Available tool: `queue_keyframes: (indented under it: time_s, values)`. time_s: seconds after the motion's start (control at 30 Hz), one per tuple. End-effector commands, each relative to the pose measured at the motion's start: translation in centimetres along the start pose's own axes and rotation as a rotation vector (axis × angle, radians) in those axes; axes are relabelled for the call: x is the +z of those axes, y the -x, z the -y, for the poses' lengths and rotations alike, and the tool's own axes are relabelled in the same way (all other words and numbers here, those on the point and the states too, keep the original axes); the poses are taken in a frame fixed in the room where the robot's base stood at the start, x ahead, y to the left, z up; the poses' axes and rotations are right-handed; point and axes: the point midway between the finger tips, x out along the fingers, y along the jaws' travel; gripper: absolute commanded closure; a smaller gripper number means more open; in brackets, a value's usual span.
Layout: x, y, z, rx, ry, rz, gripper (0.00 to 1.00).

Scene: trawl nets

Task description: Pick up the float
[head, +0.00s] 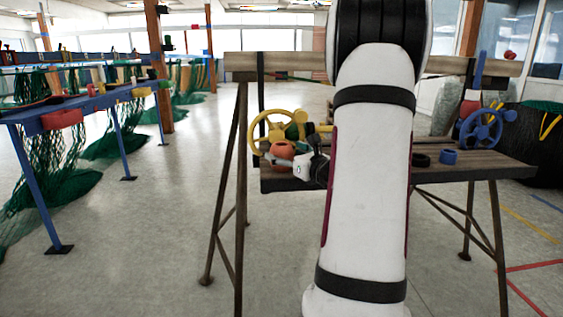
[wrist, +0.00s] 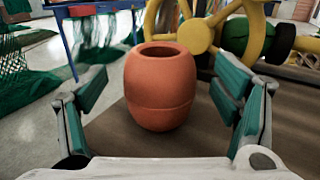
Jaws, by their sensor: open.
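The float (wrist: 160,88) is an orange, barrel-shaped piece with a hole in its top. In the wrist view it stands upright on the brown table top (wrist: 110,135), between the two open fingers of my gripper (wrist: 163,100). Gaps show on both sides, so the fingers do not appear to touch it. In the head view the orange float (head: 282,150) is at the left end of the table, partly hidden by my gripper (head: 283,163). My arm covers the middle of the table there.
A yellow handwheel (head: 268,127) and a dark green ball (wrist: 236,36) stand close behind the float. A blue bench (head: 90,103) with green nets stands left across open floor.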

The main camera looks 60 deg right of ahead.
Motion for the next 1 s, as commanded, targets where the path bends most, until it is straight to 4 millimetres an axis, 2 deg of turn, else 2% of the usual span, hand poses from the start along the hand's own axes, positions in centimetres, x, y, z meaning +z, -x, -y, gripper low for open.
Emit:
queue_keyframes:
  time_s: [0.1,0.3,0.37,0.53,0.57,1.0]
  values:
    - [0.01,-0.65,0.02,-0.001,0.0,0.001,0.18]
    - [0.06,-0.68,0.01,-0.001,0.0,0.0,0.18]
    - [0.06,-0.68,0.01,-0.001,0.0,0.0,0.29]
    - [0.06,-0.66,0.0,0.0,0.0,0.0,0.68]
    - [0.06,-0.66,0.01,0.0,0.0,0.0,0.71]
    - [0.74,-0.67,-0.02,0.0,0.002,0.001,0.71]
